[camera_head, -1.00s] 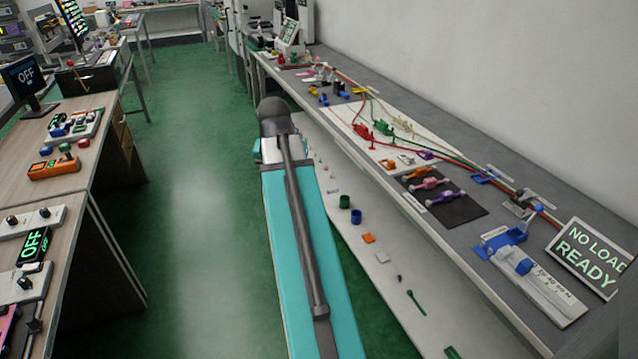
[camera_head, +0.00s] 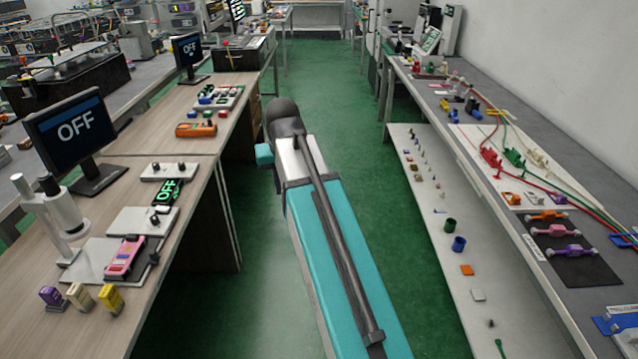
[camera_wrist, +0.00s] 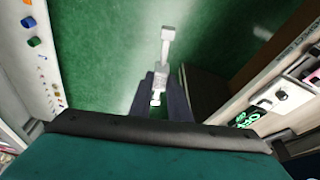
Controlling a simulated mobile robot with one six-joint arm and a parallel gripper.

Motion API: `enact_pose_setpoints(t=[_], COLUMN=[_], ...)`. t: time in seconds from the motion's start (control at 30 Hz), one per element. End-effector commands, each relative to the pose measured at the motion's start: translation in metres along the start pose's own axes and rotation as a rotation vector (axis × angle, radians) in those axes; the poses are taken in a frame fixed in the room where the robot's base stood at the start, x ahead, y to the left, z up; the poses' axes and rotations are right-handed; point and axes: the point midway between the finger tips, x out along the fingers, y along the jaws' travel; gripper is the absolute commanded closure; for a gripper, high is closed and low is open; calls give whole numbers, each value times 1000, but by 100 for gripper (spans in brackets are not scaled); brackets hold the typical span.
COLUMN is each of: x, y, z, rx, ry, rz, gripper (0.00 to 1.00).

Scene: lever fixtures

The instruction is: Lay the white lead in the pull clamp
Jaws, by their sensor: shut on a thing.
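The white lead (camera_wrist: 163,62) shows in the wrist view as a pale bar with a block at each end. My gripper (camera_wrist: 160,92) is shut on its lower end, and the lead points away over the green floor. In the head view my own arm hides the gripper's fingers and the lead. A blue clamp fixture (camera_head: 620,322) is cut off at the right edge of the head view, on the right bench. I cannot tell for sure that it is the pull clamp.
The right bench (camera_head: 590,150) carries a black mat (camera_head: 585,268) with orange, pink and purple leads. A low shelf (camera_head: 480,255) below it holds small parts. The left desk (camera_head: 190,235) carries OFF displays and a pink device (camera_head: 125,257). The green aisle (camera_head: 335,120) between is clear.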

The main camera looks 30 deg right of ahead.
Motion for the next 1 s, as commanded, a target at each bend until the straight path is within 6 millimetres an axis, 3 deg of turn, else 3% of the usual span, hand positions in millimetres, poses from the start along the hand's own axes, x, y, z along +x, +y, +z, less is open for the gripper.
enact_pose_setpoints(t=[0.03, 0.2, 0.4, 0.6, 1.0], x=[-1, -4, -7, -8, -8], y=[-20, -74, -116, -129, -128], z=[-1, 1, 6, 9, 9], rx=[-40, -153, -244, -272, -271], ry=[1, 4, 7, 8, 8], rz=[-12, -47, -73, -82, -82], gripper=[100, 100, 100, 100, 100])
